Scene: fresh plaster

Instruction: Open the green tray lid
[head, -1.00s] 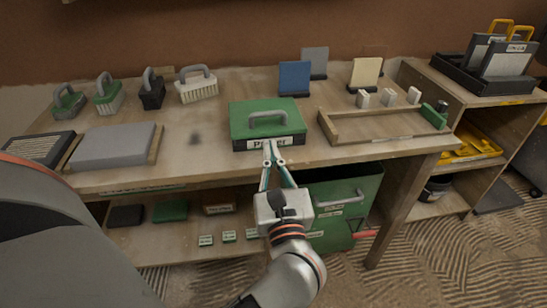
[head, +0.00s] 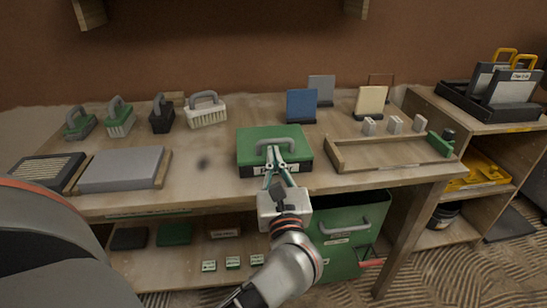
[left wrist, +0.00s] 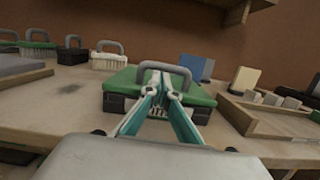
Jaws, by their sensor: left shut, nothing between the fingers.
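The green tray lid (head: 265,139) sits closed on its dark tray at the middle of the bench top, with a grey arched handle on top and a white label on the front. It also shows in the left wrist view (left wrist: 120,82). My left gripper (head: 272,152) is at the front of the lid, its fingertips together near the handle (left wrist: 166,67). The fingers are shut with nothing between them. They hide part of the label. Whether the tips touch the handle or lid I cannot tell. My right gripper is not in view.
Several brushes stand at the back left, with a grey slab (head: 123,169) in front of them. A blue panel (head: 301,104) stands behind the lid. A shallow wooden tray (head: 385,160) lies to its right. A green bin (head: 350,235) is below the bench.

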